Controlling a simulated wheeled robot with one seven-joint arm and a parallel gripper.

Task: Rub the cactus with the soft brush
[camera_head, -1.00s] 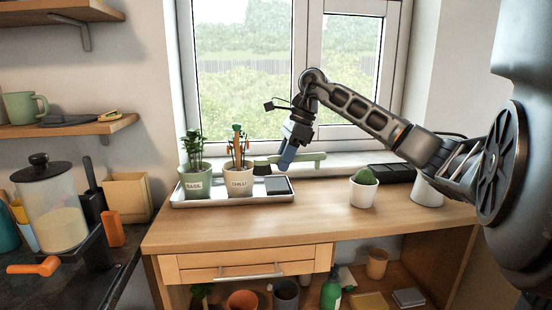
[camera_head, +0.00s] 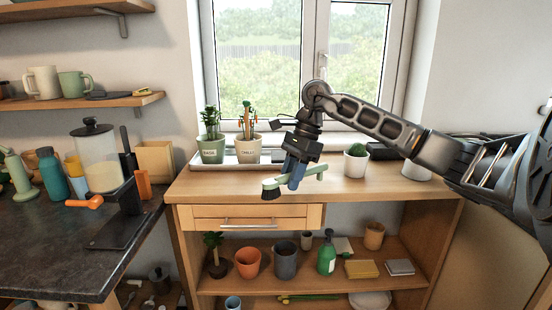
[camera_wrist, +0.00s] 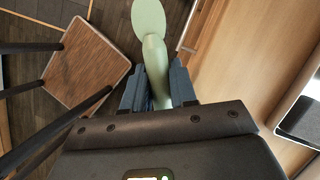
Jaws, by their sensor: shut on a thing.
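My gripper (camera_head: 297,175) is shut on the green handle of the soft brush (camera_head: 312,171) and holds it in front of the wooden cabinet's top edge. The brush's dark bristles (camera_head: 271,194) point down at the left end. In the wrist view the pale green brush (camera_wrist: 149,22) runs up from between my blue fingers (camera_wrist: 158,88); its bristles are hidden there. The cactus (camera_head: 357,150), round and green in a white pot (camera_head: 355,167), stands upright on the cabinet top, to the right of my gripper and apart from the brush.
The basil pot (camera_head: 211,152) and chilli pot (camera_head: 247,151) stand on a tray at the back left of the cabinet top (camera_head: 230,187). The window is behind. A dark counter (camera_head: 40,235) with a clear canister is at left. A wooden stool (camera_wrist: 88,65) shows in the wrist view.

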